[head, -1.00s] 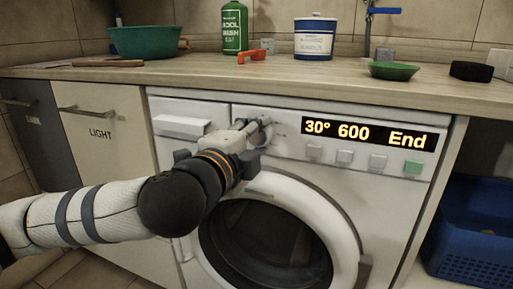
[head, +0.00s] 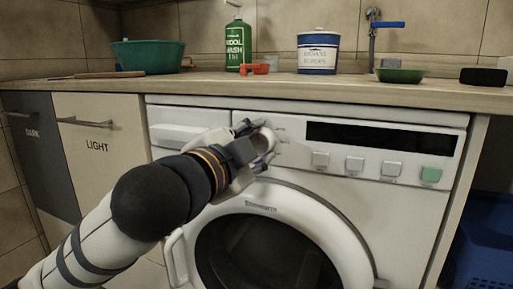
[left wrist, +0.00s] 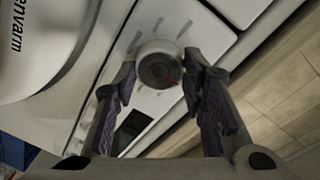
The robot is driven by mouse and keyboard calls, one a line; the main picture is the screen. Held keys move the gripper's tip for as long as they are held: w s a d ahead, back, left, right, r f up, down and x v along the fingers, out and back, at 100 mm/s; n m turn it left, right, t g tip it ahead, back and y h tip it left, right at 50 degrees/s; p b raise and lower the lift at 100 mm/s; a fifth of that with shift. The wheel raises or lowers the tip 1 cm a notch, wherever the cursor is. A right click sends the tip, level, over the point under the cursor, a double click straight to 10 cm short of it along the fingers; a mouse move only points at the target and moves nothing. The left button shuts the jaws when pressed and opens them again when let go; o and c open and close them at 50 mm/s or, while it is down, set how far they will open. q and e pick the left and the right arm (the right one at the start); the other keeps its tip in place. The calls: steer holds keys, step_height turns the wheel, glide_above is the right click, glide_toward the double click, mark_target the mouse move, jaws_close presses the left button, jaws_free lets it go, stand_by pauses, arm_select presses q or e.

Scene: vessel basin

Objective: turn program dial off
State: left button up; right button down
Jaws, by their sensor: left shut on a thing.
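The white washing machine (head: 405,208) stands under the counter. Its display (head: 381,138) is dark and blank. My left gripper (head: 264,147) is at the control panel, shut on the program dial. The dial (left wrist: 160,66) shows as a round white knob between my two fingers (left wrist: 160,80) in the left wrist view, with dark marks on the panel around it. In the head view my fingers hide most of the dial. My right gripper is not in view.
Buttons (head: 355,165) and a green button (head: 430,175) sit below the display. The round door (head: 268,255) is shut below my gripper. The counter (head: 220,88) above holds a green bottle (head: 238,45), a tub (head: 318,52) and bowls. A blue basket (head: 485,235) is at right.

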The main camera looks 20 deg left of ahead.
mark_target(264, 81)
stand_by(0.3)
arm_select(q)
steer(key=o, duration=1.2)
steer(key=shift+a, duration=0.1)
steer(key=shift+c, duration=0.2)
step_height(264, 81, up, 10)
steer(key=shift+r, duration=0.1)
